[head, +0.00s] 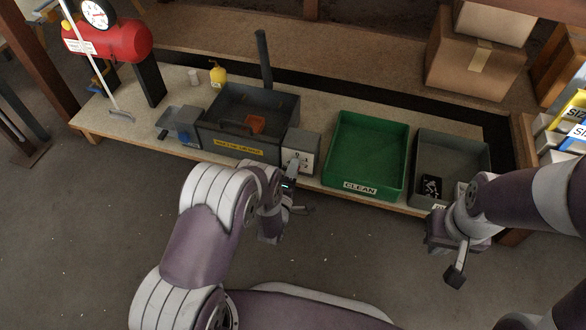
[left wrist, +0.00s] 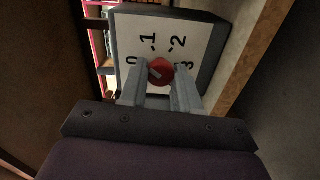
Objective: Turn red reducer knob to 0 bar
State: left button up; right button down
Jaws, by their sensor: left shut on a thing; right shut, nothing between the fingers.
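The red reducer knob (left wrist: 160,71) sits on a white dial face marked 0, 1, 2 and 3 in the left wrist view. A pale pointer mark on the knob points left and slightly down, near the 0. My left gripper (left wrist: 160,92) has its two fingers shut on the knob, one on each side. In the head view my left gripper (head: 293,180) is at the front of the grey reducer box (head: 301,142), and the knob is hidden there. My right gripper (head: 455,275) is shut and empty, in front of the grey bin at the right.
A dark machine tub (head: 272,103) stands left of the reducer box. A green CLEAN bin (head: 366,135) and a grey bin (head: 452,143) stand to its right on the bench. A red tank (head: 118,42) with a gauge (head: 97,14) is at far left. The floor in front is clear.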

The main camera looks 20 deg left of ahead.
pick_arm(q)
jog(key=shift+f+n+p, duration=0.1)
jog(key=shift+n+p, duration=0.2)
jog(key=shift+n, duration=3.2)
jog(key=o, duration=1)
